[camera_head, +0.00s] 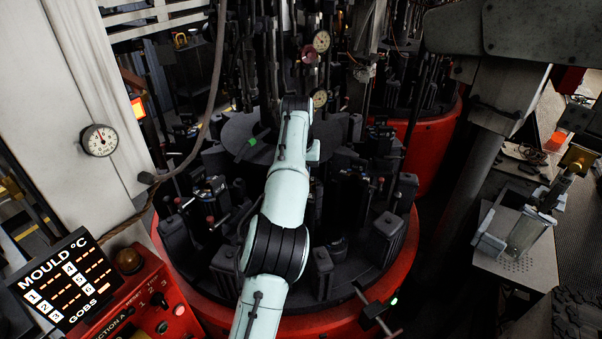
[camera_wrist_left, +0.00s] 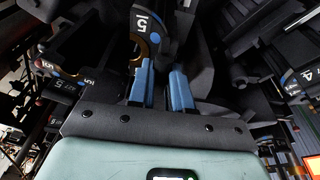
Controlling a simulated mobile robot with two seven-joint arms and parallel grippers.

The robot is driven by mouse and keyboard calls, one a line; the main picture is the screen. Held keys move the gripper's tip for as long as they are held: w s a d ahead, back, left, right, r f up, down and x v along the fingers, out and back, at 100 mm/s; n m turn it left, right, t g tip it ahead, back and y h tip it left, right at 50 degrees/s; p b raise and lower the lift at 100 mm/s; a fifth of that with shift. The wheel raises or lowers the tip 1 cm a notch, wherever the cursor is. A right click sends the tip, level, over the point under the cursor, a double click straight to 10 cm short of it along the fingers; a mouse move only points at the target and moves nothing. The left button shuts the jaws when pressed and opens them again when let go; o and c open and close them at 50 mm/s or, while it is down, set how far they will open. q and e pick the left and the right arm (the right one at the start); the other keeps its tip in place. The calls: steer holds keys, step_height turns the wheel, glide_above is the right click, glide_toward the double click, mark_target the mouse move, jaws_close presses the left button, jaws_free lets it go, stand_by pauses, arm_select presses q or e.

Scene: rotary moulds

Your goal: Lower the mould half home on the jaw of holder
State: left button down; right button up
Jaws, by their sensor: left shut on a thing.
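My left gripper (camera_wrist_left: 163,72) shows in the left wrist view with two blue fingers, shut on a dark mould half (camera_wrist_left: 146,22). The mould half has a white number label and a bronze-coloured curved edge below it. Dark holder parts (camera_wrist_left: 70,68) with white labels and blue marks lie just left of the fingers. I cannot tell whether the mould half touches the holder jaw; its contact area is hidden. In the head view my pale green left arm reaches up into the rotary machine (camera_head: 340,318), and its wrist hides the fingers and mould half. My right gripper is not in view.
Dark upright blocks (camera_head: 386,238) ring the machine closely around my arm. Another labelled holder (camera_wrist_left: 300,76) stands at the right of the wrist view. A red control panel (camera_head: 160,305) with a mould display (camera_head: 68,280) is at lower left. A grey bench (camera_head: 515,262) stands right.

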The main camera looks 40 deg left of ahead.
arm_select(q)
steer(key=shift+a+f, duration=0.1)
steer(key=shift+f, duration=0.4)
stand_by(0.7)
